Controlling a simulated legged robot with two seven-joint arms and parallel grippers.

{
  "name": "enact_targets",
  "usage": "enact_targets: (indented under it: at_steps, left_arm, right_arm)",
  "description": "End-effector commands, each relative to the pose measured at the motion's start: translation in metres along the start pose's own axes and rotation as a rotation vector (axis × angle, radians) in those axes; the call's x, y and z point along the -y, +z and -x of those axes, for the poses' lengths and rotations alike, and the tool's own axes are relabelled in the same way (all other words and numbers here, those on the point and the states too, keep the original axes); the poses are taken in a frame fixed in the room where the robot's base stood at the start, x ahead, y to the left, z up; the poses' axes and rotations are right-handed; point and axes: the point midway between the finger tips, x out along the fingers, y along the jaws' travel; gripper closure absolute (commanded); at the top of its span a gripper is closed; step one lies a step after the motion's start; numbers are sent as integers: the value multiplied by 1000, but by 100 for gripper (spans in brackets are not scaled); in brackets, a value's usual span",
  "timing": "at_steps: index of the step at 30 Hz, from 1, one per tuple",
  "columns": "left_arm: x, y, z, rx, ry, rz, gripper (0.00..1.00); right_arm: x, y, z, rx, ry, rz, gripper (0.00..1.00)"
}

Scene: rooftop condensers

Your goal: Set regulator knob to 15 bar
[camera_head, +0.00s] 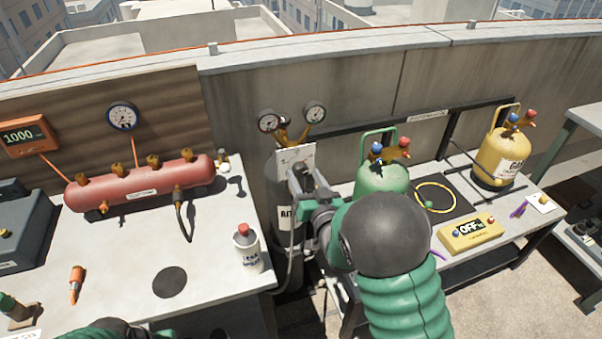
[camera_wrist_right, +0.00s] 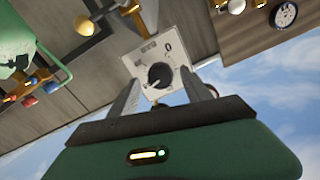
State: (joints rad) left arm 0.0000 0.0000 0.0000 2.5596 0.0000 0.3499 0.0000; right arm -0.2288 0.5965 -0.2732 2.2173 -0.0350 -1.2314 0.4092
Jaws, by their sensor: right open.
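The regulator's white dial plate (camera_head: 293,156) stands at the top of the grey cylinder (camera_head: 284,205), below two round gauges. The black regulator knob (camera_wrist_right: 160,75) shows in the right wrist view, with a pale pointer mark and a "0" printed on the plate. In the head view my gripper hides the knob. My right gripper (camera_head: 307,178) is in front of the plate, its jaws open. In the right wrist view its fingers (camera_wrist_right: 162,82) are on either side of the knob; I cannot tell whether they touch it. My left gripper is out of view.
A red manifold (camera_head: 140,186) and a spray can (camera_head: 246,248) are on the left bench. A green cylinder (camera_head: 380,180) stands close to the right of my right gripper. A yellow cylinder (camera_head: 498,160) and a yellow "OFF" box (camera_head: 470,235) are further right.

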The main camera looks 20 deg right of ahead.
Motion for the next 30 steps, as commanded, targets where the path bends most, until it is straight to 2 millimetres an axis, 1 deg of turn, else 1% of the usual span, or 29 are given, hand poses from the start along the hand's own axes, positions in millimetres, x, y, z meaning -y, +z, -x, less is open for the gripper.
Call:
enact_targets:
  at_steps: [1,3,6,14,15,27,28,30]
  left_arm:
    - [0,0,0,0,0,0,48]
    - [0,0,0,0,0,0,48]
    - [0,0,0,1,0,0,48]
    - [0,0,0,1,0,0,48]
    - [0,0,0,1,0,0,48]
    - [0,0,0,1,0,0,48]
    - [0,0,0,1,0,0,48]
    - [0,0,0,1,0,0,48]
  right_arm:
    - [0,0,-10,-1,-1,0,43]
    - [0,0,-20,-1,-1,0,43]
    - [0,0,-29,-1,-1,0,43]
    - [0,0,-32,0,0,-1,43]
    - [0,0,-32,0,0,-1,44]
    - [0,0,-32,0,0,-1,97]
    - [0,0,-32,0,0,-1,100]
    - [0,0,-32,-1,1,0,100]
